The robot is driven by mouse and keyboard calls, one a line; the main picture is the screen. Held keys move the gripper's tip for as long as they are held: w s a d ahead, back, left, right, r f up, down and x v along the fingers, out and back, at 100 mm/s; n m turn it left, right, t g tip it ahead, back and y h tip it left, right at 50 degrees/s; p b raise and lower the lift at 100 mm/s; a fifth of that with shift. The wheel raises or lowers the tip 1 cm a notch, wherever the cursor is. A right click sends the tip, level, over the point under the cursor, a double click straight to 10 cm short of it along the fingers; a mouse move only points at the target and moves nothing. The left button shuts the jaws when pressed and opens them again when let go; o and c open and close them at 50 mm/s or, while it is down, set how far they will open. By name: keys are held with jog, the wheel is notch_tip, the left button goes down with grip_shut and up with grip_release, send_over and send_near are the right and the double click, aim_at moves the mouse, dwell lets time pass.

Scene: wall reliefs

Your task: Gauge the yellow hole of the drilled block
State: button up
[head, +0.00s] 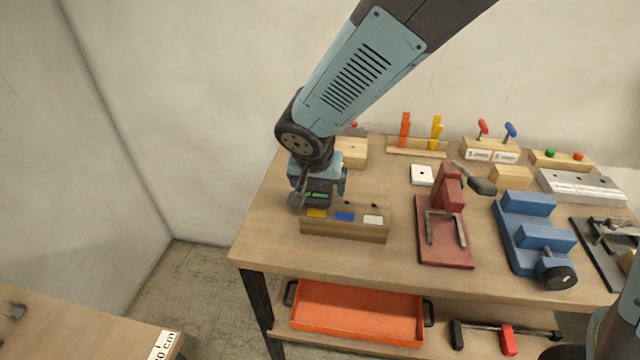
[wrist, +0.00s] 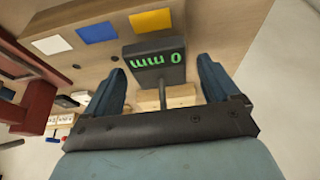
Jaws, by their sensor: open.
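The drilled wooden block (head: 345,232) sits near the table's front left edge, with yellow (head: 316,213), blue (head: 345,216) and white (head: 373,219) labels. Dark holes show behind the blue and white labels; the spot behind the yellow label is hidden by the gauge. The dark gauge (head: 318,196) with a green display is at that spot; in the wrist view it (wrist: 153,62) reads 0 mm, upside down. Whether its tip is in the hole is hidden. My gripper (head: 318,186) is open above the block, its fingers (wrist: 162,80) on either side of the gauge; contact cannot be seen.
A red clamp fixture (head: 445,235) and a blue vise (head: 535,240) stand to the right. A pale wood block (head: 352,152) is behind my gripper. Orange and yellow pieces stand in a rack (head: 415,152) at the back. An orange tray (head: 355,312) is on the lower shelf.

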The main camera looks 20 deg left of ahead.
jog(key=v, duration=1.4)
jog(key=w+d+r, duration=0.2)
jog(key=w+d, duration=0.1)
jog(key=d, duration=0.5)
jog(key=w+d+r+m, duration=0.1)
jog(key=w+d+r, duration=0.15)
jog(key=d, duration=0.45)
jog(key=w+d+r, duration=0.1)
jog(key=w+d, duration=0.2)
jog(key=d, duration=0.5)
jog(key=s+d+r, duration=0.1)
jog(key=s+d, duration=0.3)
jog(key=d, duration=0.6)
jog(key=s+d+r+m+t+h, duration=0.1)
jog(key=s+d, duration=0.3)
jog(key=d, duration=0.6)
jog(key=shift+d+m, duration=0.3)
jog(key=shift+d, duration=0.1)
